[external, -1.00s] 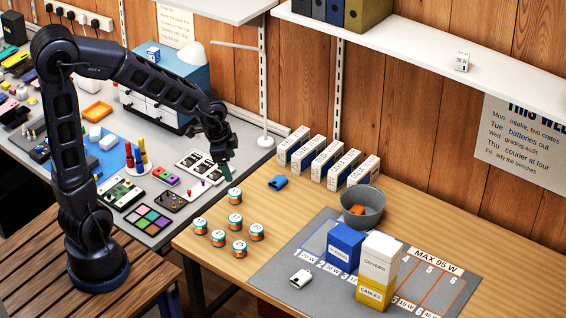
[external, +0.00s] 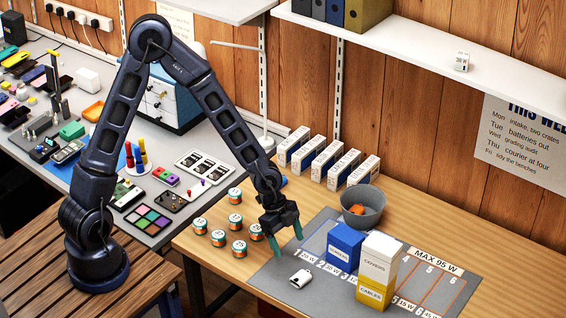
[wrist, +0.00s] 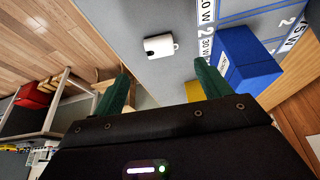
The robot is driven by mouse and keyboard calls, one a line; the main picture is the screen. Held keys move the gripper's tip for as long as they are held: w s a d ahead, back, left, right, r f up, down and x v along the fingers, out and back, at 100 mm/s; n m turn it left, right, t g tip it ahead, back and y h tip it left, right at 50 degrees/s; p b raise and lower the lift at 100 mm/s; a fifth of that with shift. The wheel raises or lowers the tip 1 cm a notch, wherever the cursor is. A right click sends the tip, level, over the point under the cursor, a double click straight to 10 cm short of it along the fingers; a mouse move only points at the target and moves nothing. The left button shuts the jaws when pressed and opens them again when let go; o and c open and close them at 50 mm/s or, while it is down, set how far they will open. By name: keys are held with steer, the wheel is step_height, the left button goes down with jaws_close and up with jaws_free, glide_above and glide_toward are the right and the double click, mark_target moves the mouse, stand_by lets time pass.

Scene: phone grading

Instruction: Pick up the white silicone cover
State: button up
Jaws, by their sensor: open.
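The white piece (external: 301,278), which I take for the white silicone cover, lies on the grey mat near its front left edge. It has a dark mark on one side. In the wrist view the white piece (wrist: 158,46) lies beyond the fingertips, roughly centred between them, with a small rounded bit at one end. My gripper (external: 286,246) is open and empty, with green fingers pointing down. It hangs above the mat, behind the white piece and apart from it. The open fingers also show in the wrist view (wrist: 162,75).
A blue box (external: 345,248) and a white box marked COVERS (external: 379,258) above a yellow box marked CABLES (external: 375,294) stand right of the white piece. A grey bowl (external: 364,218) holds something orange. Several small round tins (external: 218,238) stand left of my gripper.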

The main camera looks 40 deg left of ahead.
mark_target(301, 278)
steer(key=shift+d+x, duration=0.2)
steer(key=shift+x, duration=2.65)
steer(key=shift+d+x, duration=0.2)
steer(key=shift+x, duration=2.6)
steer(key=shift+s+r, duration=0.1)
steer(key=shift+r, duration=0.05)
steer(key=c, duration=1.1)
